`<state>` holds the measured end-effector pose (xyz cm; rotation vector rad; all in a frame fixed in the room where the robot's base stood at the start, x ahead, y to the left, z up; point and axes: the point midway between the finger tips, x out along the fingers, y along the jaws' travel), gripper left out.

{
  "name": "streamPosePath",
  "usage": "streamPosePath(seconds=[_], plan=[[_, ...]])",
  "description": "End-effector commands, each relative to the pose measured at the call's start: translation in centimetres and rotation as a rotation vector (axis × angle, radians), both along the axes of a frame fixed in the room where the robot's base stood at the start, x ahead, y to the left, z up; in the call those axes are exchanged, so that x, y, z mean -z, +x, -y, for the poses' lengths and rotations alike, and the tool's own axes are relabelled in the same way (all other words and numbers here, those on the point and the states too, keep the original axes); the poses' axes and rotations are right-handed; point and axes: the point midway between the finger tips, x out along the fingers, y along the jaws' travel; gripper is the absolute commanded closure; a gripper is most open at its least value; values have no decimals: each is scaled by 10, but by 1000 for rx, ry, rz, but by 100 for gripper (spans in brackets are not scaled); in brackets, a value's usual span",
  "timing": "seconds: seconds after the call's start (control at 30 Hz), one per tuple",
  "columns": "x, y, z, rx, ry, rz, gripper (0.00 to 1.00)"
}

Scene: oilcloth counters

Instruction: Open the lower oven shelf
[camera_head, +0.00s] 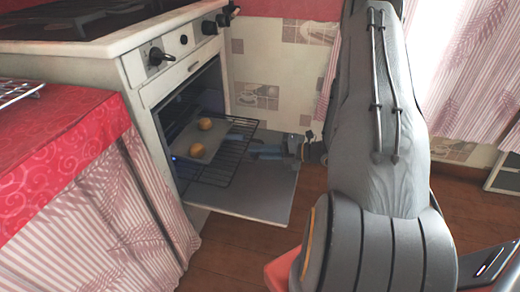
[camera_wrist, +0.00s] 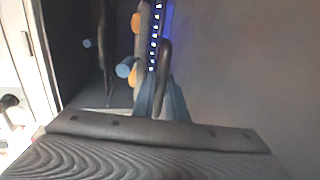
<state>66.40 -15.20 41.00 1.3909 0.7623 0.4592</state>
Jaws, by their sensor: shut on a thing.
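The oven (camera_head: 150,75) stands at the left with its door (camera_head: 255,190) folded down. A dark wire shelf (camera_head: 216,173) reaches out of the oven over the door. A grey tray (camera_head: 190,135) with two round buns (camera_head: 205,123) is at the shelf. My gripper (camera_head: 256,150) comes from the right, low above the door, with its bluish fingers at the shelf's outer edge. In the wrist view, the fingers (camera_wrist: 163,98) are shut on a dark bar of the wire shelf (camera_wrist: 164,60). The exact contact is partly hidden.
A counter with a red cloth (camera_head: 60,150) and striped curtain is left of the oven. Knobs (camera_head: 158,56) stick out above the oven opening. My arm covers much of the right side. Bare brown floor (camera_head: 240,250) lies in front of the door.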

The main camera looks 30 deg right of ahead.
Motion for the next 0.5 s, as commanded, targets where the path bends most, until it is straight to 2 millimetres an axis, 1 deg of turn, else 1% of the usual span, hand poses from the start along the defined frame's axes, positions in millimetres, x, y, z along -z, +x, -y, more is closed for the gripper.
streamPosePath(seconds=[0.23,0.27,0.33,0.37,0.5], plan=[[1,-1,0,-2,0,-2,100],[1,-1,0,-2,0,-2,84],[1,-1,1,0,0,-1,73],[1,-1,1,0,0,-1,70],[0,-1,1,1,1,-1,70]])
